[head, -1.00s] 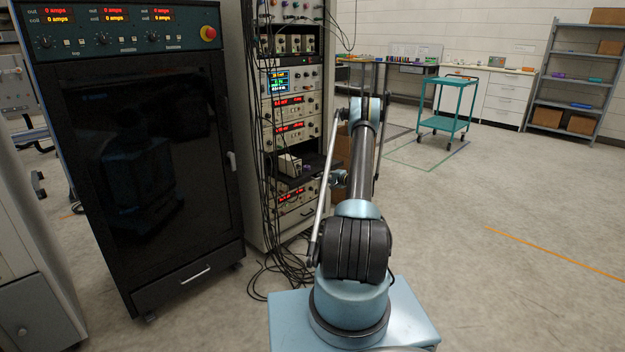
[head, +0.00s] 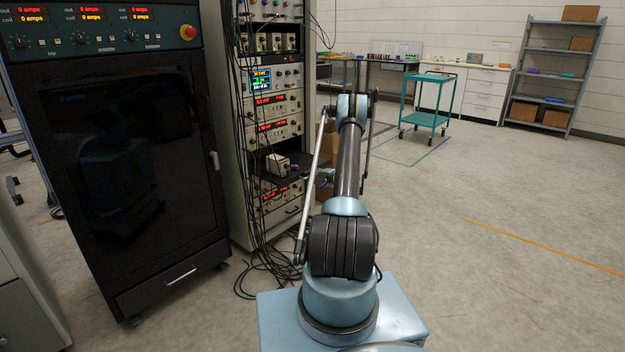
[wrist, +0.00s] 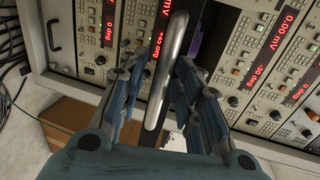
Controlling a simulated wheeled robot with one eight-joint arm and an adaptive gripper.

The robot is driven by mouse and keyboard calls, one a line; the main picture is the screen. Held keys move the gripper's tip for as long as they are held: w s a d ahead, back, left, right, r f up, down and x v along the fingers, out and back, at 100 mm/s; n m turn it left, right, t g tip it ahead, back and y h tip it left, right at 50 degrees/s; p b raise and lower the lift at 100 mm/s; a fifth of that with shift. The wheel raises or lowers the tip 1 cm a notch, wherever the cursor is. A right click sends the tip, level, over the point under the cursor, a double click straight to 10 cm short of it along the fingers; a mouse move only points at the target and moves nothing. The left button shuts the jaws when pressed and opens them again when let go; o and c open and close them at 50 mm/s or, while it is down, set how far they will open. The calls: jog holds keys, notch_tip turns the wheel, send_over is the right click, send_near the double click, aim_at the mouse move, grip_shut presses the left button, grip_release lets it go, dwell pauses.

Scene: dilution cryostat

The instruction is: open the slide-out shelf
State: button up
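The slide-out shelf (head: 268,176) is a dark ledge in the middle of the instrument rack, with a small beige device and a purple item on it. In the wrist view a silver bar handle (wrist: 167,75) stands in front of the shelf, which appears nearly edge-on. My gripper (wrist: 163,95) has its blue fingers apart, one on each side of the handle. I cannot tell whether either finger touches it. In the head view my gripper (head: 325,178) is small and partly hidden, at the right end of the shelf.
The instrument rack (head: 285,75) has loose black cables hanging down its front left and onto the floor. A dark cabinet (head: 130,150) stands to its left. Cardboard boxes (head: 327,150) are behind my gripper. A teal cart (head: 428,100) is farther back. The floor on the right is clear.

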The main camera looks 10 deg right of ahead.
jog(key=v, duration=1.2)
dwell(0.3)
